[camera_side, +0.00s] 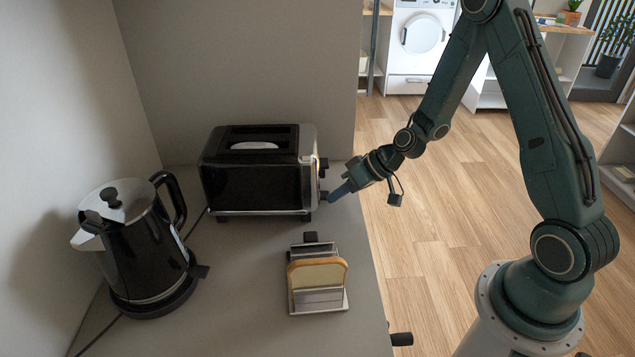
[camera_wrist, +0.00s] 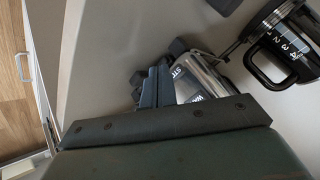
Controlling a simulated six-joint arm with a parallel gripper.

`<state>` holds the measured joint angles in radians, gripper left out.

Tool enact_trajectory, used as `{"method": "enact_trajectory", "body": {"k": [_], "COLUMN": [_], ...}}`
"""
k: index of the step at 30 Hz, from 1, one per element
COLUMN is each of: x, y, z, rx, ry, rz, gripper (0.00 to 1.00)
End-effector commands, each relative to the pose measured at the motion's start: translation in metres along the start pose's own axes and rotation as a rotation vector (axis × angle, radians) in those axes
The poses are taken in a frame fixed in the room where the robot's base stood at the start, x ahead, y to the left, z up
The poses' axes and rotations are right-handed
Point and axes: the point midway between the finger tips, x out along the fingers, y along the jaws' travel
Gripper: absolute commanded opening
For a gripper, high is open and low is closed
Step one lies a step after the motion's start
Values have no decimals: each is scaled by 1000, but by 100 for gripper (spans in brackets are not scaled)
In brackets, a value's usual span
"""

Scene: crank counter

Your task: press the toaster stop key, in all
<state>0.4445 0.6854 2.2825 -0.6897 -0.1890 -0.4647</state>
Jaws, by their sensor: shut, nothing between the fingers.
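The black and silver toaster (camera_side: 255,185) stands on the counter against the back panel. Its right end has small dark keys or knobs, an upper one (camera_side: 323,163) and a lower one near my fingertips. My gripper (camera_side: 333,197) is shut and empty, its blue fingers pointing left and down at the lower part of that end. In the wrist view my fingers (camera_wrist: 157,70) lie beside the toaster's silver end (camera_wrist: 200,75), close to dark blocks. White lettering beginning "ST" shows there, partly hidden. I cannot tell whether the fingertips touch a key.
A black and silver kettle (camera_side: 145,250) stands on its base at the left; it also shows in the wrist view (camera_wrist: 285,45). A rack (camera_side: 318,301) with a bread slice (camera_side: 318,273) stands in front of the toaster. The counter's right edge runs just below my gripper.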

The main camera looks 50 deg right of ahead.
Motion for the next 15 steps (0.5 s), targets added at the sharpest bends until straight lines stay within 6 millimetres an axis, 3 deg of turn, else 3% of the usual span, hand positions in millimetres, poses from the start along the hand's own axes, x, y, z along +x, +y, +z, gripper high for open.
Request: {"method": "enact_trajectory", "body": {"k": [15], "x": [6], "y": [-4], "z": [-4], "rx": [-1], "ry": [0], "rz": [0], "gripper": [0]}}
